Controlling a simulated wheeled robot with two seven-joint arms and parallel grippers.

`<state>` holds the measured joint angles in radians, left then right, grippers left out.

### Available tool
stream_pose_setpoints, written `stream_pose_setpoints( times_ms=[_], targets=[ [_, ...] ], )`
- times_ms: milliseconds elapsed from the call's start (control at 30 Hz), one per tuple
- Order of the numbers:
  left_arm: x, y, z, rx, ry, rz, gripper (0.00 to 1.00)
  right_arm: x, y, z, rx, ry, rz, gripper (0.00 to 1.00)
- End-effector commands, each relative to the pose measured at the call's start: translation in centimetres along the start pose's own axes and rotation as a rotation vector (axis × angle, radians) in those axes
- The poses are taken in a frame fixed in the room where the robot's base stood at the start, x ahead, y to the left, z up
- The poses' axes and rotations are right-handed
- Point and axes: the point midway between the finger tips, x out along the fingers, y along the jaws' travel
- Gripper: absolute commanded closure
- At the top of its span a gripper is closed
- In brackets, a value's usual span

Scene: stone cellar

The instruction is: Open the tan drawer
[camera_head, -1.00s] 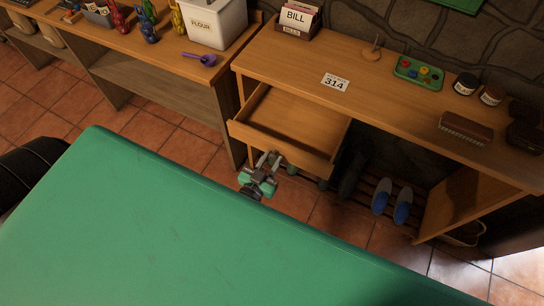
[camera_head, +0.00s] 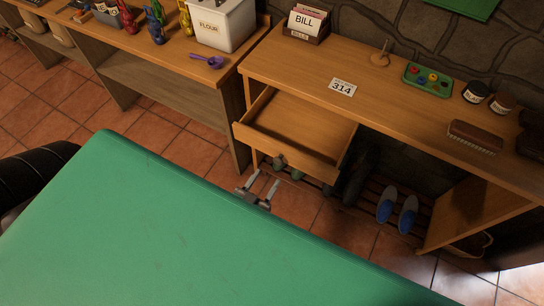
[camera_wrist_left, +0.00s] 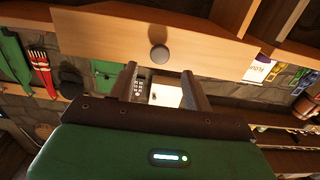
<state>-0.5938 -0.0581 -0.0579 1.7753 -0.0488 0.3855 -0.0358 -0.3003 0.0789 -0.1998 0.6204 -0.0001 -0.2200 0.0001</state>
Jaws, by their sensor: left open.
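The tan drawer (camera_head: 300,122) under the desk top stands pulled out, and its empty inside shows in the head view. Its front panel (camera_wrist_left: 205,38) with a round dark knob (camera_wrist_left: 158,53) shows in the left wrist view. My left gripper (camera_head: 265,177) is open and empty, just in front of and below the drawer front. In the left wrist view its two fingers (camera_wrist_left: 158,72) are spread below the knob and do not hold it. My right gripper is not in view.
The desk top (camera_head: 390,105) carries a bill box (camera_head: 305,24), a 314 card (camera_head: 342,88), a green tray (camera_head: 427,76), jars and a brush (camera_head: 475,136). Blue shoes (camera_head: 397,210) stand on a rack below. A side bench holds a flour bin (camera_head: 222,24) and purple scoop (camera_head: 207,61).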

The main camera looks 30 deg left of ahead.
Motion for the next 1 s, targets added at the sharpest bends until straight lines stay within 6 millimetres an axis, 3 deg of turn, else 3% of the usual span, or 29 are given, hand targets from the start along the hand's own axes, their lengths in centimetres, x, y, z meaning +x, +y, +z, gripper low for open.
stream_pose_setpoints(
  times_ms=[200,400,1000],
  targets=[
    [-4.2,0.0,0.2,0.000,-0.002,0.000,0.50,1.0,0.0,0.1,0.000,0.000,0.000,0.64],
    [-6.5,0.0,0.1,0.000,0.000,0.000,0.50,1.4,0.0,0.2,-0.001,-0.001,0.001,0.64],
    [-7.2,0.0,0.0,0.000,0.001,0.000,0.50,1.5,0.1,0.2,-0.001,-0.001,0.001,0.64]
  ],
)
